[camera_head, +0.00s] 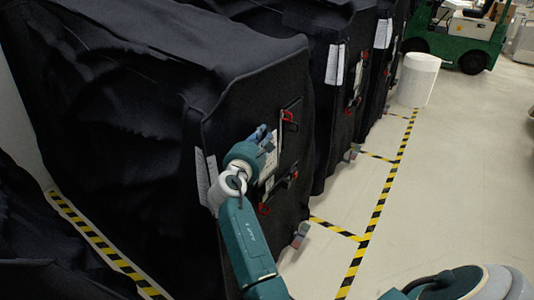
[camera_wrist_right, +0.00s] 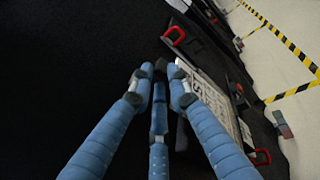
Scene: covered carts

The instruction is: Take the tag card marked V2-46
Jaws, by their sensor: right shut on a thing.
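A white printed tag card (camera_head: 270,157) is on the front of the nearest black-covered cart. My right gripper (camera_head: 262,138), with blue fingers, is at the card's upper left edge. In the right wrist view the card (camera_wrist_right: 210,97) lies beside and partly behind the right-hand finger. The fingertips of my right gripper (camera_wrist_right: 160,78) are close together, shut on the card's edge. The fingers hide part of the card, and its marking is too small to read for certain. My left gripper is not in view.
Red clips on dark holders (camera_head: 289,118) sit above and below the card. White sheets (camera_head: 206,178) hang on the cart's left edge. More covered carts stand behind. A white bin (camera_head: 417,80) and a green vehicle (camera_head: 460,38) are farther back. The taped floor at right is clear.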

